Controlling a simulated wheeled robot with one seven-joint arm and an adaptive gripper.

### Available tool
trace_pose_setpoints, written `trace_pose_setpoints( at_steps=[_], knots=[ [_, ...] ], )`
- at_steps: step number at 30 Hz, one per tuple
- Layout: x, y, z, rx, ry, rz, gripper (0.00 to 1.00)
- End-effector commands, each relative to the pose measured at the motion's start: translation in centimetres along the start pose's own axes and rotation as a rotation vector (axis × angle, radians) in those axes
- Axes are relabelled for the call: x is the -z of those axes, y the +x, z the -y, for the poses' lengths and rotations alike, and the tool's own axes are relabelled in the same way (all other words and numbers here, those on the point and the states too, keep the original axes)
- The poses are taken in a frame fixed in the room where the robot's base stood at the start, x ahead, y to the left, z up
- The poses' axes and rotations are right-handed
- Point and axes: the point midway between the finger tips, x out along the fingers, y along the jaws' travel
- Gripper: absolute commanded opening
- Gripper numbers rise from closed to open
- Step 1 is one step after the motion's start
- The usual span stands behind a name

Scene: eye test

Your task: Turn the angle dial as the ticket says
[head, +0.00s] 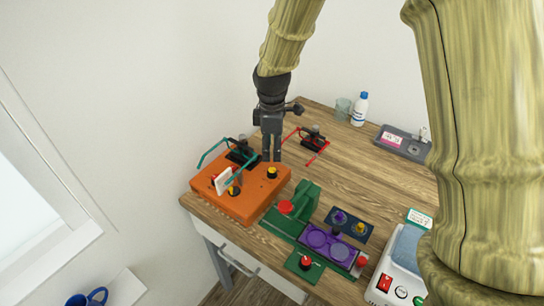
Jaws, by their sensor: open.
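An orange box (240,206) sits at the table's left corner. On its top are a yellow knob (272,173) near the right side, another yellow knob (234,190) near the front, and a partly hidden red knob. I cannot tell which is the angle dial. A white card (223,181) stands upright on the box; its writing cannot be read, and I cannot tell if it is the ticket. My gripper (272,159) points down, open and with nothing seen between its fingers, just above and behind the right yellow knob. Contact cannot be judged.
Teal-framed glasses (212,151) and red-framed glasses (313,148) sit on dark stands near my gripper. A green device (294,208), a purple panel (330,244) and a white device (402,269) line the front. A bottle (360,108) stands behind. The middle tabletop is bare.

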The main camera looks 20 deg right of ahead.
Motion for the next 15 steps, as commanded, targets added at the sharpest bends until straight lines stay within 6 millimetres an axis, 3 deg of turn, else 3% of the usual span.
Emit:
trace_pose_setpoints(
  at_steps=[6,15],
  knots=[
    [0.0,-2.0,-0.1,-0.002,-0.002,0.000,0.50],
    [0.0,-2.4,0.0,-0.001,-0.001,0.000,0.50]
  ],
)
